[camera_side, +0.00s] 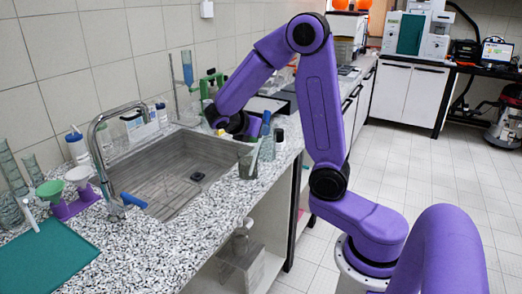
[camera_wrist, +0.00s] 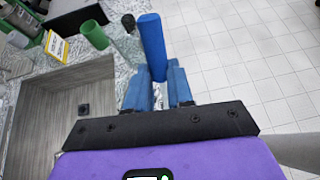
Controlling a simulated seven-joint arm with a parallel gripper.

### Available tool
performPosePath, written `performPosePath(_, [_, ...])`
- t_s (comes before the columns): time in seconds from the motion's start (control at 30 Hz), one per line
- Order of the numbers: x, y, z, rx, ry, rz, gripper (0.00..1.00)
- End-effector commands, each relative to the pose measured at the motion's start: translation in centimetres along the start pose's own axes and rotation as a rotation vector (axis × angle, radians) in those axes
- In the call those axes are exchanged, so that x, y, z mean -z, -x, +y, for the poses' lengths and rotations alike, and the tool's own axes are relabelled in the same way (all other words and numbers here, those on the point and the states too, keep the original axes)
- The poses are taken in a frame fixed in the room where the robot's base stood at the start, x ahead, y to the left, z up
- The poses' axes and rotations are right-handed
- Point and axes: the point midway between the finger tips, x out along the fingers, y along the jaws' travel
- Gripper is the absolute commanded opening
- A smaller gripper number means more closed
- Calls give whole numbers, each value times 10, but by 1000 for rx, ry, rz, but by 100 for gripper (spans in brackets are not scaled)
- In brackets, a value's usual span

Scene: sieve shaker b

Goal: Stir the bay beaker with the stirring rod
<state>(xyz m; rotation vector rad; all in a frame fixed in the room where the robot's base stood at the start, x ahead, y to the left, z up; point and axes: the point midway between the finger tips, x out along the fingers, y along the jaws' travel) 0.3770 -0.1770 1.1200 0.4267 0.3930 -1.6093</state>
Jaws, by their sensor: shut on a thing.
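My gripper (camera_wrist: 160,90) is shut on a thick blue handle (camera_wrist: 152,45), which looks like the top of the stirring rod. In the side view the blue handle (camera_side: 266,117) stands just right of my dark wrist, and my fingers are hard to make out. A pale, thin shaft (camera_side: 256,148) slants down to the left below it. A small grey-green beaker (camera_side: 247,170) stands on the counter at the sink's near right corner. The shaft appears to reach the beaker's mouth, but I cannot tell how deep. The beaker is not clearly visible in the wrist view.
The sink (camera_side: 165,190) lies left of my gripper. A black-capped bottle (camera_side: 279,138) stands close to the right. A green cylinder (camera_wrist: 94,35) stands beyond my fingers. A purple funnel stand (camera_side: 75,203) and teal mat (camera_side: 40,257) lie at left. The counter's right edge drops to the floor.

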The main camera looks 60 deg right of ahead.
Motion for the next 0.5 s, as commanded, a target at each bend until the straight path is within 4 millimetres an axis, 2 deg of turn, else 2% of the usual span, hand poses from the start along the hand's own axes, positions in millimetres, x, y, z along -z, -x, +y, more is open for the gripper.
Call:
performPosePath(0.1, [-26,-2,23,4,1,-198,0])
performPosePath(0.3, [-63,6,57,-34,9,-425,0])
performPosePath(0.5, [-77,14,74,-70,19,-510,0])
